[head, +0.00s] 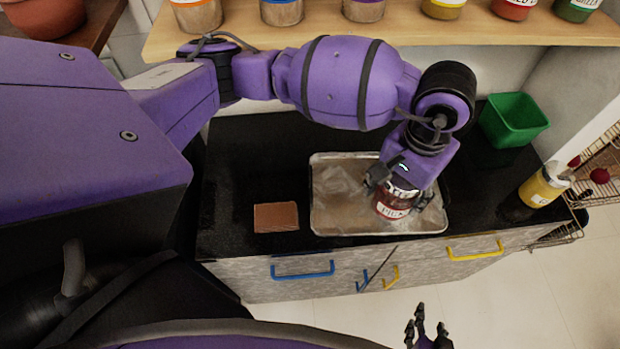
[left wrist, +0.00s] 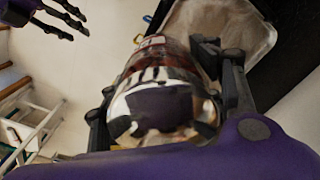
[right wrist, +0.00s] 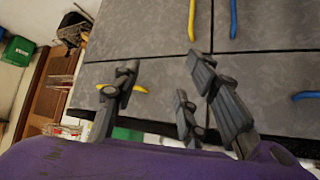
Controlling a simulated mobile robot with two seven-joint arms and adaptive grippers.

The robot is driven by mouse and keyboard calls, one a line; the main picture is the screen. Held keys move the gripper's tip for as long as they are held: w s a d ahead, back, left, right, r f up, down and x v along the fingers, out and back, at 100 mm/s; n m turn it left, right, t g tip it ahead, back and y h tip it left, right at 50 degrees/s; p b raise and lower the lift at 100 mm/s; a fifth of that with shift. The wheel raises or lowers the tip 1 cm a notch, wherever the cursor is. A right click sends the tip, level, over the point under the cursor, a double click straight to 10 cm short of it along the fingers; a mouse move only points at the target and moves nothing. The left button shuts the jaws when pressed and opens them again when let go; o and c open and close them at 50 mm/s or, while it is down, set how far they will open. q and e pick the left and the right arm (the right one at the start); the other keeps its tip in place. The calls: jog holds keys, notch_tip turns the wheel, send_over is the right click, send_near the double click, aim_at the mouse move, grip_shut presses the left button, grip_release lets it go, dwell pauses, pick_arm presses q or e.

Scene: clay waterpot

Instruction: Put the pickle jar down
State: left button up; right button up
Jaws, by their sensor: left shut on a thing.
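The pickle jar (head: 391,211), dark red with a white label and a light lid, is in my left gripper (head: 398,198). The fingers are shut around its upper part. In the head view the jar appears over the front right part of the metal tray (head: 335,215). I cannot tell whether its base touches the tray. In the left wrist view the jar's lid (left wrist: 160,105) fills the space between the fingers, and the tray (left wrist: 225,30) shows beyond. My right gripper (head: 428,328) is empty, low in front of the counter, with fingers spread in the right wrist view (right wrist: 165,90).
A brown square board (head: 276,217) lies left of the tray on the black counter. A green bin (head: 513,120) and a yellow jar (head: 544,187) stand to the right. A wooden shelf (head: 400,40) with several jars runs behind. Blue and yellow handles line the cabinet front.

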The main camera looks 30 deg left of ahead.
pick_arm(q)
jog(key=w+a+f+b, duration=0.1)
jog(key=a+f, duration=0.2)
jog(key=f, duration=0.1)
jog(key=w+a+f+b, duration=0.1)
jog(key=w+a+f, duration=0.1)
jog(key=a+f, duration=0.2)
jog(key=w+a+f+b, duration=0.2)
jog(key=a+f, duration=0.2)
jog(key=shift+w+f, duration=0.15)
jog(key=shift+f, duration=0.05)
jog(key=shift+r, duration=0.1)
jog(key=shift+w+f, duration=0.1)
jog(key=shift+f, duration=0.15)
jog(key=o, duration=1.8)
jog(key=shift+c, duration=0.2)
pick_arm(e)
jog(key=shift+g, duration=0.3)
jog(key=f, duration=0.1)
jog(key=s+d+f, duration=0.1)
jog(key=f, duration=0.1)
jog(key=s+f, duration=0.1)
jog(key=shift+s+d+f, duration=0.15)
jog(key=shift+d, duration=0.2)
pick_arm(q)
jog(key=shift+r, duration=0.1)
